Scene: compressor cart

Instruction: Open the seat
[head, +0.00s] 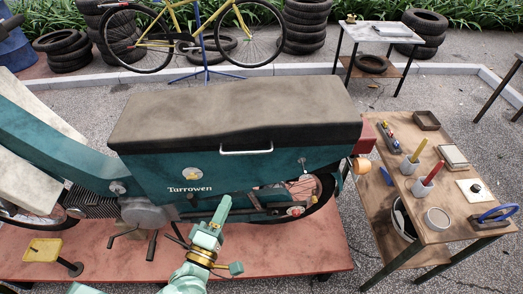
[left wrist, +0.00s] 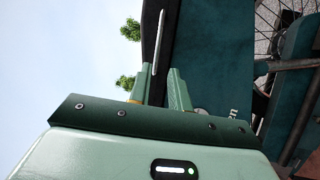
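The long dark seat (head: 235,108) lies flat on the teal body (head: 215,172) of the motor scooter, with no gap showing beneath it. A light metal handle (head: 246,152) is on the body's near side, just below the seat's edge. My left gripper (head: 223,206) is in front of the body, below and slightly left of the handle in the head view. In the left wrist view its two fingers (left wrist: 159,88) are apart with nothing between them. The handle (left wrist: 158,42) shows ahead of them, roughly in line with the gap. My right gripper is not in view.
The scooter stands on a red platform (head: 110,262). A wooden workbench (head: 425,235) with cups, trays and tools stands close on the right. A bicycle on a blue stand (head: 205,58) and stacked tyres (head: 306,25) are behind. Open ground lies between.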

